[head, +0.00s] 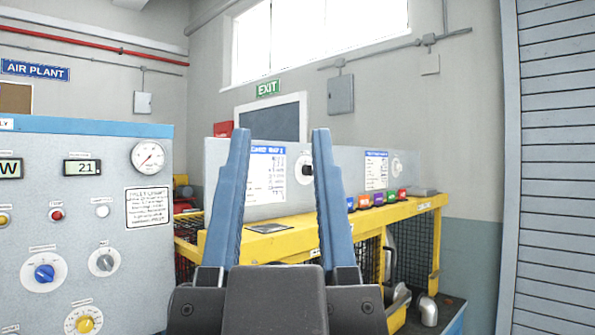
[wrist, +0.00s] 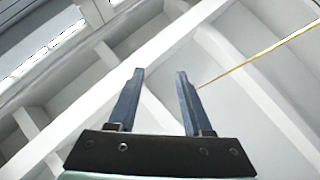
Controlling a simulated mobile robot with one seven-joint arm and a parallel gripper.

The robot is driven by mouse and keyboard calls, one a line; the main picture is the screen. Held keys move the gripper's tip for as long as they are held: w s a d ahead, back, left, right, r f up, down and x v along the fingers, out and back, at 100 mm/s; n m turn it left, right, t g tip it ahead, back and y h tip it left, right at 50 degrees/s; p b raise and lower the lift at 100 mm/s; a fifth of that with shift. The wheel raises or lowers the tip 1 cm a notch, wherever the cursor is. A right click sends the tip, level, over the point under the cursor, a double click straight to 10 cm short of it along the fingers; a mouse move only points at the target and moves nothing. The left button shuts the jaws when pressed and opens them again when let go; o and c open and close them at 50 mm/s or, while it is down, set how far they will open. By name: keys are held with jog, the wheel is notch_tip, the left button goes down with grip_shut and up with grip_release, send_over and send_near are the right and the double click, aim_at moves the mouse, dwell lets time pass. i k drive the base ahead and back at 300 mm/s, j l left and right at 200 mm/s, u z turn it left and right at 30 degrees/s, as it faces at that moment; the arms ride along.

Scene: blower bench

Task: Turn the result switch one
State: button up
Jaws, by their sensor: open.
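My gripper (head: 281,135) points up in the middle of the head view, its two blue fingers apart with nothing between them. It also shows open and empty in the wrist view (wrist: 160,73). Between the fingers, farther back, a dark round knob (head: 307,170) shows on a grey panel (head: 342,172) behind the yellow bench; the right finger partly hides it. Another small pale dial (head: 397,167) is farther right on that panel. I cannot read which control is the result switch. The gripper is apart from all controls.
A grey console (head: 110,240) at left has a blue knob (head: 44,272), grey knob (head: 105,262), yellow knob (head: 84,320) and gauge (head: 148,157). A ribbed shutter (head: 555,170) stands right. The wrist view shows white beams (wrist: 110,90).

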aim_at(307, 169)
jog(key=i+l+u, duration=0.3)
jog(key=i+l, duration=1.8)
